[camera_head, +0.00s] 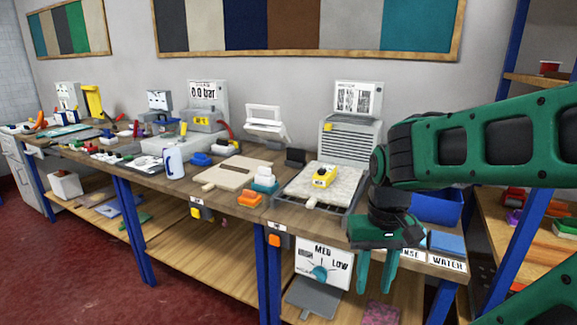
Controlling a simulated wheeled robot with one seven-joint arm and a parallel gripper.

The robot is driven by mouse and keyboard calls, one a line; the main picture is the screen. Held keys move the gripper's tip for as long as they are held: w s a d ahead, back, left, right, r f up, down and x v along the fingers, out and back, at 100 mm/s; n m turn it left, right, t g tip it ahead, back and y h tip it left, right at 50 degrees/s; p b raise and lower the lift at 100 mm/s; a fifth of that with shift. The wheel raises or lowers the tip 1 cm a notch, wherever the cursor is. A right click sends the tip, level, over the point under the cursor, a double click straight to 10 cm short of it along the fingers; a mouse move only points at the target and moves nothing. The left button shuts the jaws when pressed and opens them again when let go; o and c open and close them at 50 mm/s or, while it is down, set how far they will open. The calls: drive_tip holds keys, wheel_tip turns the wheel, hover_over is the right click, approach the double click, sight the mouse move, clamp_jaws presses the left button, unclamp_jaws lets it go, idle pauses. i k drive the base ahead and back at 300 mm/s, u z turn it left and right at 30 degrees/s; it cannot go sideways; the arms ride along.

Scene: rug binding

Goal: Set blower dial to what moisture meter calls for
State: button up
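The dial panel (336,279) is a white plate below the bench's front edge, with MED and LOW readable; any label further left is not legible. Its round teal dial (319,272) is near the middle; I cannot tell its setting. A yellow meter (324,176), likely the moisture meter, lies on a pale rug piece on the bench; its reading is too small to make out. A grey louvred unit (348,141), likely the blower, stands behind it. My gripper (376,280) points down, empty, fingers apart, just right of the panel and in front of the bench edge.
The rug piece lies in a dark tray (342,208). A blue bin (437,207) and blue pad (447,243) sit at the bench's right end. A grey plate (313,296) lies below the panel. Blue posts (267,262) stand left of the panel. Open floor (200,300) lies in front.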

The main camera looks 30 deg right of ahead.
sight(319, 272)
drive_tip(key=z, duration=0.25)
drive_tip(key=i, duration=1.1)
drive_tip(key=z, duration=0.55)
